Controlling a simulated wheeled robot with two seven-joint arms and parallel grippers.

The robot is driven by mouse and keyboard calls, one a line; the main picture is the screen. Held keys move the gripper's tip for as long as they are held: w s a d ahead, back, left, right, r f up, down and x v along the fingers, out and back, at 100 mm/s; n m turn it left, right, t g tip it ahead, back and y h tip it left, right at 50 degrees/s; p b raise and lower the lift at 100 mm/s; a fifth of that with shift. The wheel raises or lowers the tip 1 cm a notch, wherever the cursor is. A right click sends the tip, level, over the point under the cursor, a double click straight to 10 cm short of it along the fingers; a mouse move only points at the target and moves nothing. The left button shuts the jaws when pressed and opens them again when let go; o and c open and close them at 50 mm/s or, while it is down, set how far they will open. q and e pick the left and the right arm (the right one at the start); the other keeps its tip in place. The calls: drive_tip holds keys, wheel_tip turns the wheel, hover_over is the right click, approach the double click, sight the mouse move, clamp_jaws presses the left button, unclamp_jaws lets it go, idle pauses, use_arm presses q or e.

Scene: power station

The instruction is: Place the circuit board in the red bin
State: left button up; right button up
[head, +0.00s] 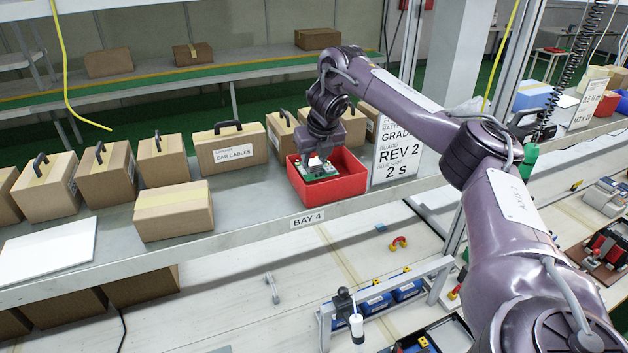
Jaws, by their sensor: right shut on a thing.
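The red bin (343,187) stands on the shelf above the "BAY 4" label, beside a white sign. The green circuit board (318,173) is at the bin's left part, within its rim as seen from here. My right gripper (317,160) points down over the bin and is shut on the board. Whether the board touches the bin floor cannot be told. My left gripper is not in view.
Cardboard boxes with black handles, one marked "CAR CABLES" (232,148), stand left of the bin. A plain carton (173,211) sits near the shelf's front edge. The white sign (397,152) stands close to the bin's right. A lower workbench (240,325) holds blue parts.

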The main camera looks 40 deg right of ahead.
sight(315, 172)
wheel_tip(315, 172, down, 3)
drive_tip(key=shift+w+d+r+b, duration=0.1)
drive_tip(key=shift+w+r+b, duration=0.1)
drive_tip(key=shift+b, duration=0.1)
wheel_tip(315, 172, down, 3)
drive_tip(key=shift+s+r+p, duration=0.15)
drive_tip(key=shift+p, duration=0.4)
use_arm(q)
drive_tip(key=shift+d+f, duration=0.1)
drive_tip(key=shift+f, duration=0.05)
use_arm(e)
drive_tip(key=o, duration=0.8)
drive_tip(key=shift+f, duration=0.2)
drive_tip(key=shift+r, duration=0.1)
